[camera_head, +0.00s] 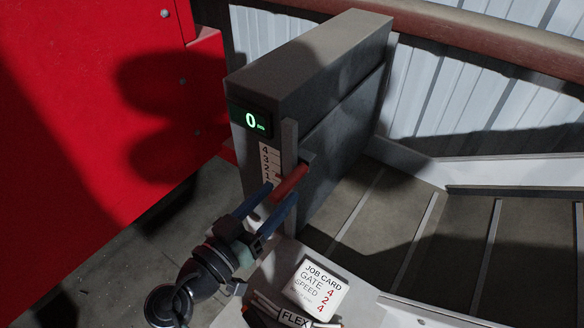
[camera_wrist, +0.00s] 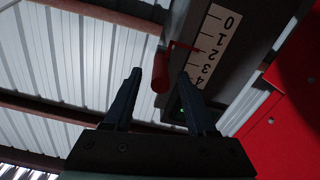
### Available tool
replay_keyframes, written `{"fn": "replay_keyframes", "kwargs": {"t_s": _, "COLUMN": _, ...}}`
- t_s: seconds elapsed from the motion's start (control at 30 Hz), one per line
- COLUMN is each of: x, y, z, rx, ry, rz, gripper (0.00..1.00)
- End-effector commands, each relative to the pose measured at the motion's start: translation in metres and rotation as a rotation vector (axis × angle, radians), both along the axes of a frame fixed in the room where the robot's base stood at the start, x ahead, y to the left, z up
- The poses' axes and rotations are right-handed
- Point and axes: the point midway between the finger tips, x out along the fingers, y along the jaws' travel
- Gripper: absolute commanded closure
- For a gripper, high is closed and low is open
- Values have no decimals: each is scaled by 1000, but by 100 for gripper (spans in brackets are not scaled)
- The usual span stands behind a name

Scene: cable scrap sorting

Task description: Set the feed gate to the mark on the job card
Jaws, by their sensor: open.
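The feed gate is a grey housing (camera_head: 318,75) with a green display (camera_head: 250,121) reading 0. Its white scale (camera_head: 268,160) shows 4, 3, 2, 1 downward. The red handle (camera_head: 290,182) sticks out beside the scale's lower part. My gripper (camera_head: 279,192) is open, its fingertips close to the handle. In the wrist view the handle (camera_wrist: 160,72) appears between the parted fingers, not clamped. A thin red pointer (camera_wrist: 182,46) reaches towards the scale there, near 1 and 2; its exact mark is unclear. The job card (camera_head: 317,286) reads GATE 4, SPEED 2; its last line is too small.
A large red panel (camera_head: 70,110) stands at the left. A grey slatted surface (camera_head: 400,225) lies right of the housing, with a brown rail (camera_head: 480,35) behind. A FLEX label (camera_head: 295,319) sits below the card.

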Motion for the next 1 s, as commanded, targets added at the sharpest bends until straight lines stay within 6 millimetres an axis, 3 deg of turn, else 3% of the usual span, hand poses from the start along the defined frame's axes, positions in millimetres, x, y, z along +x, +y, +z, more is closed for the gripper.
{"fn": "replay_keyframes", "kwargs": {"t_s": 0.1, "x": 20, "y": -15, "z": 5, "rx": -1, "ry": 1, "rz": -4, "gripper": 43}}
{"fn": "replay_keyframes", "kwargs": {"t_s": 0.3, "x": 42, "y": -31, "z": 2, "rx": 0, "ry": 1, "rz": -1, "gripper": 43}}
{"fn": "replay_keyframes", "kwargs": {"t_s": 0.73, "x": 50, "y": -36, "z": 0, "rx": 2, "ry": 0, "rz": 1, "gripper": 43}}
{"fn": "replay_keyframes", "kwargs": {"t_s": 1.0, "x": 50, "y": -36, "z": 0, "rx": 2, "ry": 0, "rz": 1, "gripper": 90}}
